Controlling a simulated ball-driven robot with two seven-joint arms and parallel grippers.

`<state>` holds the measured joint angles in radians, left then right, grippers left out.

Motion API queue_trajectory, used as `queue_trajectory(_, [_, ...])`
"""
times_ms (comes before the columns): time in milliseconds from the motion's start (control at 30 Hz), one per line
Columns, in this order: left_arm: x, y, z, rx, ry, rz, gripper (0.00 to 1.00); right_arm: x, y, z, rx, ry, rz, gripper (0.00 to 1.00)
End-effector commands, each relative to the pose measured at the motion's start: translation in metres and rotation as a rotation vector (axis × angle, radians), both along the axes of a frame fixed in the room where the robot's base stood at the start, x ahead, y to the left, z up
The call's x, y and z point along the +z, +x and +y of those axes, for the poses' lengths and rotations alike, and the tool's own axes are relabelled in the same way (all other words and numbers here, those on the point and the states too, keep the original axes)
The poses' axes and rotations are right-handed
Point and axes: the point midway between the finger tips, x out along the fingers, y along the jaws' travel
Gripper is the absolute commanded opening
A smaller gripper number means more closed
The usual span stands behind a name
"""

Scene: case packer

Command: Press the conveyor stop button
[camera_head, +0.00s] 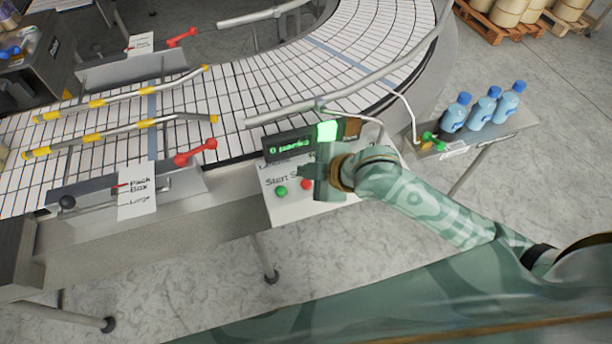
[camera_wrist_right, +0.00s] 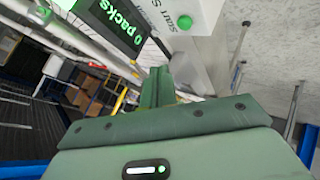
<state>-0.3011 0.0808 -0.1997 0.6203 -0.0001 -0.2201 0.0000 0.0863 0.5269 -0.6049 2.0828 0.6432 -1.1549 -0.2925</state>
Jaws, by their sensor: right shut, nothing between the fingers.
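The control panel (camera_head: 270,181) is a pale plate on the conveyor's front side with a "Start S…" label, partly covered by my right gripper. On it are a green button (camera_head: 281,191) and, to its right, a red button (camera_head: 306,184). My right gripper (camera_head: 304,171) is shut and empty, its fingers pointing left, just above the red button in the picture; I cannot tell whether they touch. In the right wrist view the shut fingers (camera_wrist_right: 157,86) point toward the panel; the green button (camera_wrist_right: 181,22) shows there, the red one does not. My left gripper is out of view.
The white conveyor (camera_head: 240,95) with guide rails curves behind. Several blue bottles (camera_head: 481,112) stand on a side shelf at right. Floor in front is clear.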

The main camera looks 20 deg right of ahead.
Motion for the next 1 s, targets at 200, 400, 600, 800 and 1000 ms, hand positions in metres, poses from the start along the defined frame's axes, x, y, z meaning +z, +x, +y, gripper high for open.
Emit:
queue_trajectory(200, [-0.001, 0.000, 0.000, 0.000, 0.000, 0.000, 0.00, -0.003, 0.034, -0.012, 0.137, -0.008, 0.033, 0.00])
queue_trajectory(400, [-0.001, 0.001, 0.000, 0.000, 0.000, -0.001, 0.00, -0.003, 0.045, -0.022, 0.152, -0.004, 0.049, 0.00])
queue_trajectory(600, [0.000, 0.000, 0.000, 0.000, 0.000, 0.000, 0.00, -0.003, 0.045, -0.022, 0.152, -0.002, 0.049, 0.00])
queue_trajectory(800, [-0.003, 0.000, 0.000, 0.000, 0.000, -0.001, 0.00, -0.005, 0.045, -0.022, 0.151, -0.002, 0.049, 0.00])
queue_trajectory(1000, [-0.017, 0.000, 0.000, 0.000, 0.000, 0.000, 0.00, -0.016, 0.045, -0.021, 0.152, -0.001, 0.049, 0.00])
